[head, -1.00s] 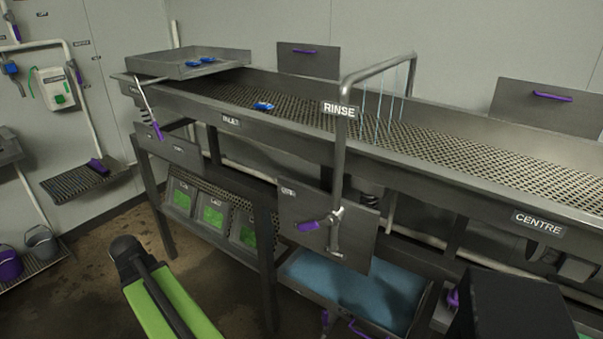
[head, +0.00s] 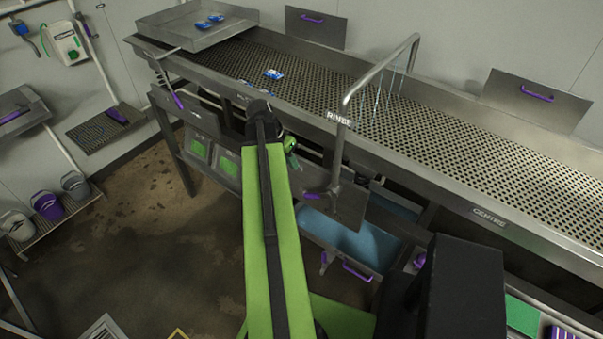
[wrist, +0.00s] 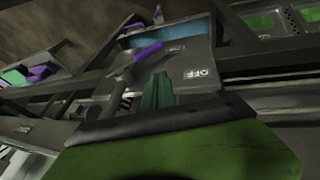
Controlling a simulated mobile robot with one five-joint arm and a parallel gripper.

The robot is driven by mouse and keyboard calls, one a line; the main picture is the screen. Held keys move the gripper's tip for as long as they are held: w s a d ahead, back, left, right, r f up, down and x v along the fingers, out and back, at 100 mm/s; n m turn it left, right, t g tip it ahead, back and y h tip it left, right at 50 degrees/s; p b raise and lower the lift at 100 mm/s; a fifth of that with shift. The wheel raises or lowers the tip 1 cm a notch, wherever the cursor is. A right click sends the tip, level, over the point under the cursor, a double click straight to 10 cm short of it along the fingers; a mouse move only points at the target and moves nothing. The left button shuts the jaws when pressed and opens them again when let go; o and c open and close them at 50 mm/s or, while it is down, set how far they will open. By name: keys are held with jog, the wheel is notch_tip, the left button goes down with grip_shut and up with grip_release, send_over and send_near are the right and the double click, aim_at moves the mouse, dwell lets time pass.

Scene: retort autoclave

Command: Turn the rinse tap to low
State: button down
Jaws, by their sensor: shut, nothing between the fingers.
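The rinse tap's purple lever (head: 312,196) points left from its grey pipe, in front of a grey plate (head: 350,208) below the bench edge. The RINSE sign (head: 338,118) hangs on the pipe above. In the wrist view the purple lever (wrist: 148,52) lies across the plate, near an OFF label (wrist: 198,73). My gripper (head: 293,158) is shut and empty, up and left of the lever in the head view. Its green fingers (wrist: 157,92) show just below the lever in the wrist view, with no clear contact. Other plate labels cannot be read.
The long perforated bench (head: 450,165) runs above the tap, with a blue packet (head: 273,74) on it. A blue-lined open drawer (head: 345,238) lies below the tap. Green-faced panels (head: 228,168) stand under the bench at left. Buckets (head: 47,205) stand far left, beyond open floor.

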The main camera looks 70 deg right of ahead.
jog(key=b, duration=0.9)
send_over(308, 194)
jog(key=w, duration=0.3)
notch_tip(308, 194, down, 10)
jog(key=shift+s+f+b, duration=0.95)
jog(key=shift+s+b, duration=0.05)
jog(key=shift+b, duration=0.15)
jog(key=shift+s+f, duration=0.15)
jog(key=shift+s, duration=0.2)
jog(key=shift+s+f+b, duration=0.1)
jog(key=shift+f+b, duration=0.6)
jog(key=shift+b, duration=0.2)
jog(key=shift+r, duration=0.2)
